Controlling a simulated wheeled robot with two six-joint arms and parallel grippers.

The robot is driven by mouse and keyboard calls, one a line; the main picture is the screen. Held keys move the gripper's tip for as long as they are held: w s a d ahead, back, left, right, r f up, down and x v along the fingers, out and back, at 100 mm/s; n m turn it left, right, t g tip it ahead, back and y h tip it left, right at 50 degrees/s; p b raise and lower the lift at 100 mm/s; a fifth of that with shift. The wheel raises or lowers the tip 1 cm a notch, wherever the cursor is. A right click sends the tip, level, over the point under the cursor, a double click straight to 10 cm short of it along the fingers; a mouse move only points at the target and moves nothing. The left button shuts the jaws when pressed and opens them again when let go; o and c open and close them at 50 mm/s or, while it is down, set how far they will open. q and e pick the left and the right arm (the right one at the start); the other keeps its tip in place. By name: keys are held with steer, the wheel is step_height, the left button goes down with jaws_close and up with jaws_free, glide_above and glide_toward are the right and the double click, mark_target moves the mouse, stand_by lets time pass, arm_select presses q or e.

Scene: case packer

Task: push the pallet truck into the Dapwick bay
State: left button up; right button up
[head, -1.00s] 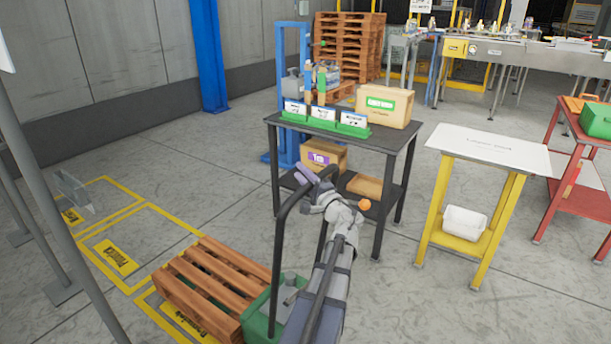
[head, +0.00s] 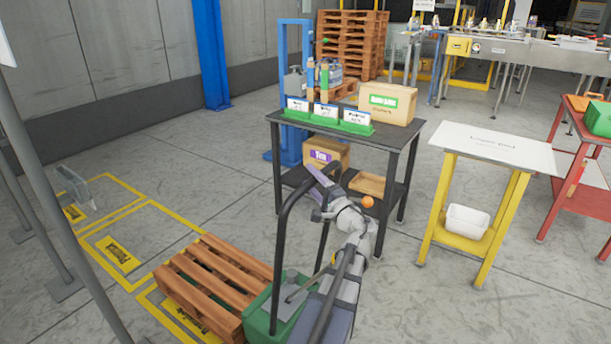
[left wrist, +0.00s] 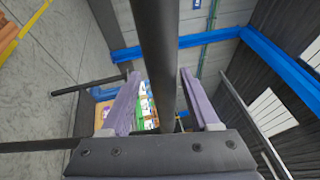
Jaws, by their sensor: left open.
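The pallet truck has a green body (head: 259,318) and a tall black handle (head: 281,245). It stands at the bottom centre of the head view with a slatted wooden pallet (head: 213,280) on it. My left gripper (head: 318,178) is open at the top of the handle. In the left wrist view a dark bar (left wrist: 157,70) runs between its two purple fingers (left wrist: 160,98), with gaps visible on both sides. Yellow-outlined floor bays (head: 118,254) lie left of the pallet; their labels are too small to read. One bay label lies partly under the pallet. My right gripper is out of view.
A dark table (head: 398,140) with cards and boxes stands just behind the handle. A yellow-legged table (head: 440,200) is to its right. A grey post (head: 60,210) stands at the left. A small clear object (head: 75,187) sits at the far bay.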

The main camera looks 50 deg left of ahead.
arm_select(q)
steer(key=v, duration=0.3)
steer(key=shift+d+f, duration=0.1)
steer(key=shift+d, duration=0.25)
